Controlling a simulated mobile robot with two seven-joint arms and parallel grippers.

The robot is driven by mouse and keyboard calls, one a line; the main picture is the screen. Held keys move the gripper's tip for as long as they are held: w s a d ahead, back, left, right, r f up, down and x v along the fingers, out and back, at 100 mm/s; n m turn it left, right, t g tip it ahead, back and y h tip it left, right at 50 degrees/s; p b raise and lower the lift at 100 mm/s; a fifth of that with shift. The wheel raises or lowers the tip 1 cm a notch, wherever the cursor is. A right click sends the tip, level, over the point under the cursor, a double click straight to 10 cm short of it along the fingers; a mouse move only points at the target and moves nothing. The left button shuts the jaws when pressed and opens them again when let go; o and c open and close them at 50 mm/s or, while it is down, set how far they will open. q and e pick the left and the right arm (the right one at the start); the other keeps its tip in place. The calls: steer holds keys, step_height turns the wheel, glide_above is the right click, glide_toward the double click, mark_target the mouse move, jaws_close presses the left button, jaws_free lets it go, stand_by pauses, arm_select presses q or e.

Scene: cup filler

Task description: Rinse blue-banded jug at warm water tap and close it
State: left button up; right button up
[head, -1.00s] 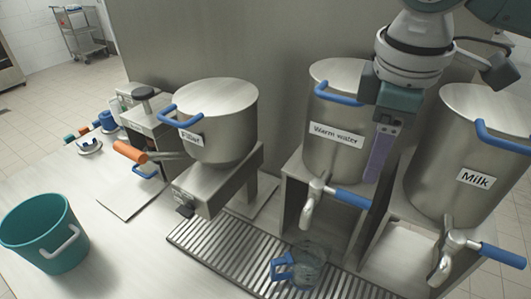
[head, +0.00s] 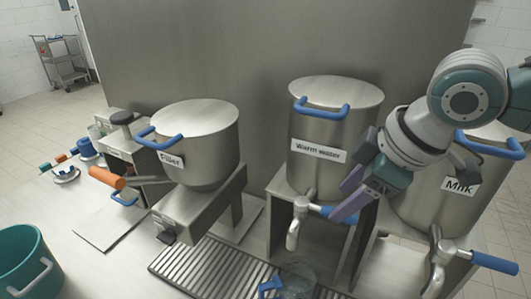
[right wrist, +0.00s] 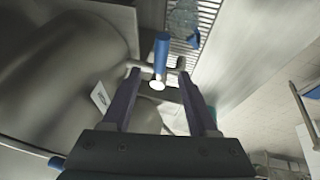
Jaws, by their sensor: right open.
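The jug (head: 298,281) is clear with a blue handle (head: 269,288). It stands on the drain grate below the warm water tap (head: 294,232), cut off by the bottom edge. The jug also shows at the top of the right wrist view (right wrist: 183,18). The tap's blue lever (head: 338,213) points right; I see no water stream. My right gripper (head: 345,196) is open, its purple fingers close to the lever. In the right wrist view the blue lever (right wrist: 161,52) shows between and beyond the fingertips (right wrist: 160,74); I cannot tell if they touch. My left gripper is out of view.
The warm water tank (head: 318,125) stands behind the tap. The milk tank (head: 420,205) with its blue-levered tap is close on the right. The filler (head: 205,145) stands left, and a teal bucket (head: 22,265) is at the lower left. The drain grate (head: 190,270) runs in front.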

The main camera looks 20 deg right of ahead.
mark_target(332, 209)
steer(key=shift+x, duration=1.75)
steer(key=shift+c, duration=0.3)
jaws_close()
